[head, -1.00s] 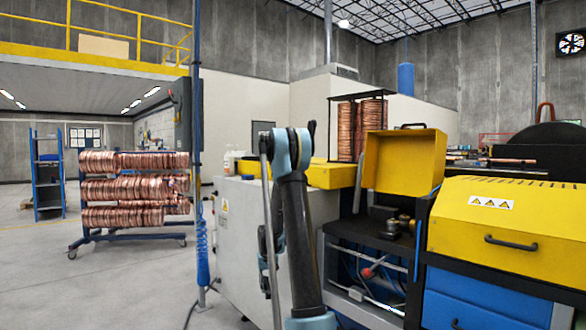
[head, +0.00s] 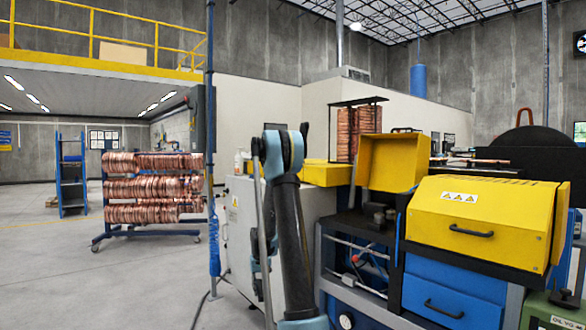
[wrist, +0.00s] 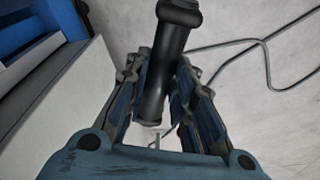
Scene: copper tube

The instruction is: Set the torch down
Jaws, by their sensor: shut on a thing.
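The torch (wrist: 168,62) shows in the wrist view as a black cylinder with a thicker collar at its top end. My gripper (wrist: 158,72) is shut on it, with one finger on each side. In the head view my arm stands in front of the bench, and I cannot make out the gripper or the torch there.
A dark bench top (head: 360,224) with small items lies right of my arm, before an open yellow box (head: 392,163). A yellow-lidded blue machine (head: 480,215) stands at the right. A copper coil rack (head: 152,190) stands left. A cable (wrist: 264,48) lies on the floor.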

